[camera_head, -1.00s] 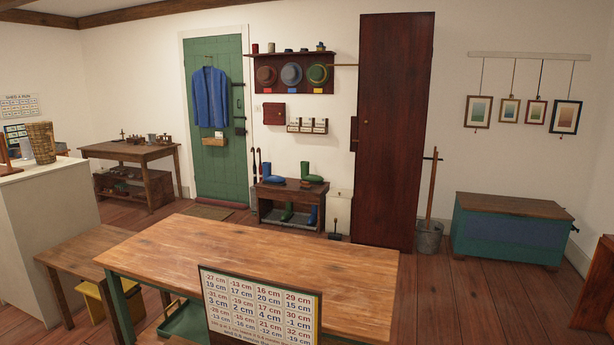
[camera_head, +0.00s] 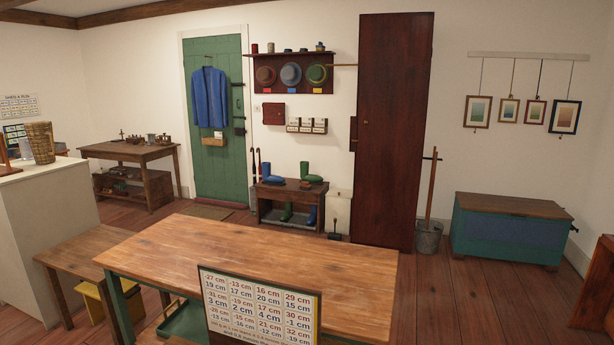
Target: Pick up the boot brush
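A small brown object (camera_head: 306,185) lies on top of the dark boot bench (camera_head: 262,205), between a blue boot (camera_head: 273,172) and a green boot (camera_head: 311,174). It may be the boot brush, but it is too small for me to tell. A small dark object with an upright handle (camera_head: 335,235) stands on the floor just right of the bench; I cannot tell what it is. Neither of my grippers is in view.
A large wooden table (camera_head: 250,250) with a number board (camera_head: 262,305) at its front edge fills the foreground. A tall dark cabinet (camera_head: 392,130) and a metal bucket (camera_head: 429,238) stand right of the bench. Open floor (camera_head: 480,300) lies right of the table.

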